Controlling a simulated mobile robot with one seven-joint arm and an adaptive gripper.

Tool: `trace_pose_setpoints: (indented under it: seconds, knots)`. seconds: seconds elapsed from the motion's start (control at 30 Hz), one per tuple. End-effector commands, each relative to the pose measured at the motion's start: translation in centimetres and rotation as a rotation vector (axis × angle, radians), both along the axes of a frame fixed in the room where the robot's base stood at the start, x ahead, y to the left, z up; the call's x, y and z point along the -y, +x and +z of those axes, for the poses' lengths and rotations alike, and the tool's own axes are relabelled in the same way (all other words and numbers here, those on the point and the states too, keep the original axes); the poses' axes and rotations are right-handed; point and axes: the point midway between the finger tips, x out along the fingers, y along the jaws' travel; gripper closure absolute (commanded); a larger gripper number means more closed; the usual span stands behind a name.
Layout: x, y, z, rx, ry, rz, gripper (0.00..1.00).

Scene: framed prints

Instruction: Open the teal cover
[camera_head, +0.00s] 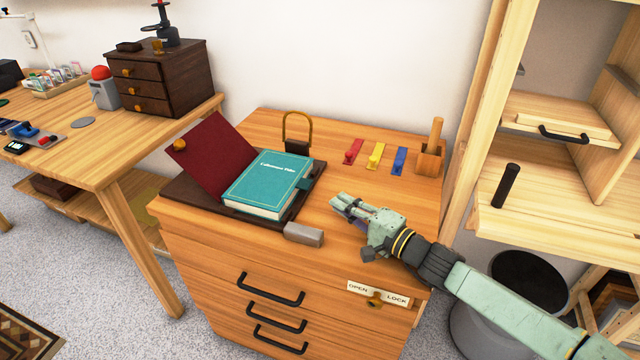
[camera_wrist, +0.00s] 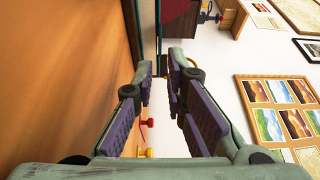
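The teal book (camera_head: 268,185) lies with its cover closed, in a dark box (camera_head: 195,193) whose maroon lid (camera_head: 212,155) stands open at the left. A small teal tab (camera_head: 305,183) sticks out at the book's right edge. My gripper (camera_head: 338,203) is low over the cabinet top, to the right of the book and apart from it. In the wrist view my gripper's purple-padded fingers (camera_wrist: 160,72) are open with an empty gap between them. The maroon lid also shows beyond the fingertips there (camera_wrist: 176,18); the book's cover is not clearly visible in that view.
A grey block (camera_head: 304,234) sits near the cabinet's front edge. A padlock (camera_head: 297,135) stands behind the book. Red (camera_head: 354,151), yellow (camera_head: 375,156) and blue (camera_head: 399,160) pieces and a wooden holder (camera_head: 430,158) are at the back right. A shelf (camera_head: 555,125) stands at the right.

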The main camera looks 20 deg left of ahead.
Motion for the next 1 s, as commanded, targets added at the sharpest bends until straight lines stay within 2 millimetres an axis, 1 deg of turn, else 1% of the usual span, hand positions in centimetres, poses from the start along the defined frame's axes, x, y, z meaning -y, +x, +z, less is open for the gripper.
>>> trace_pose_setpoints:
  seconds: [0.07, 0.17, 0.4, 0.6, 0.8, 1.0]
  knots:
    - [-0.4, 0.2, 0.0, 0.004, -0.005, 0.001, 0.88]
    - [-1.7, 0.7, 0.1, 0.002, -0.002, 0.003, 0.88]
    - [-6.0, 2.6, 0.3, 0.001, 0.0, 0.003, 0.88]
    - [-8.7, 3.8, 0.2, 0.001, 0.0, 0.002, 0.88]
    - [-9.7, 4.3, 0.0, 0.001, 0.0, 0.0, 0.88]
    - [-9.7, 4.4, 0.0, 0.0, -0.001, 0.0, 0.88]
